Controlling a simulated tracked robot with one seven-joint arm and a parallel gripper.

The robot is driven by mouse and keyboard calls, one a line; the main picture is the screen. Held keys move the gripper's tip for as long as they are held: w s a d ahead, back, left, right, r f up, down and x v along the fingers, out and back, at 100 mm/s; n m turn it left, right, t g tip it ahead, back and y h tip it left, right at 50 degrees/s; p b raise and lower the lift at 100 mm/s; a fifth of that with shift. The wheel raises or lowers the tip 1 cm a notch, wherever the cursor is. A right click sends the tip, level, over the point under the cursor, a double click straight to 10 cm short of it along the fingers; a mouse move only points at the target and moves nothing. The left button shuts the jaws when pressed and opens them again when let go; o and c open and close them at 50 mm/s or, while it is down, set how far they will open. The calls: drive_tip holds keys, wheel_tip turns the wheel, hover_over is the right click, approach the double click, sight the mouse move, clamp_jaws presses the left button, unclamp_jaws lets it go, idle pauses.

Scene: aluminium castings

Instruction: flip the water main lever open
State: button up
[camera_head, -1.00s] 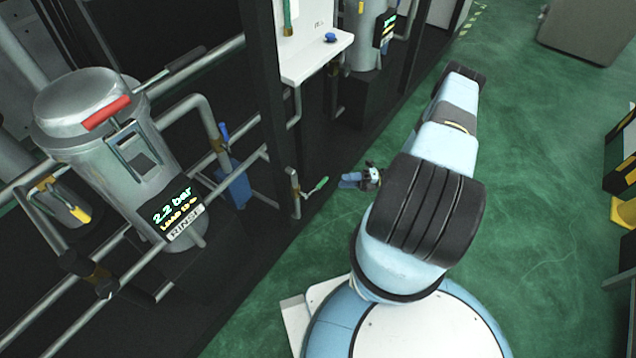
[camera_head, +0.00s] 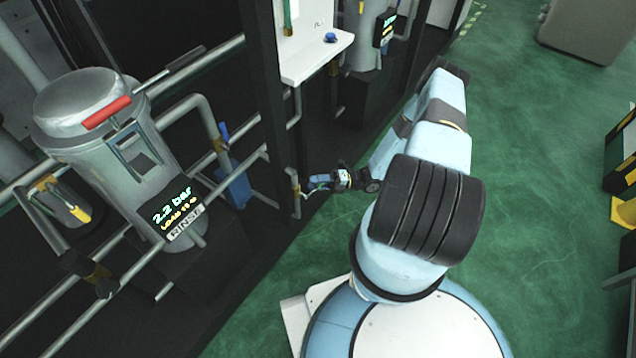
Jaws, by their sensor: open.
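A small valve lever (camera_head: 307,193) sits on a vertical pipe (camera_head: 295,186) at the lower edge of the dark frame. Its pale stem shows, while most of its green handle is hidden by my gripper. No label shows which lever is the water main.
A steel tank (camera_head: 100,120) with a red handle (camera_head: 106,112) and a display (camera_head: 178,213) stands at left. A blue lever (camera_head: 223,133) and yellow lever (camera_head: 80,213) are on nearby pipes. A white shelf (camera_head: 318,60) is above.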

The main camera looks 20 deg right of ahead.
drive_tip(key=shift+c, duration=0.2)
clamp_jaws()
idle(0.3)
drive_tip(key=shift+d, duration=0.25)
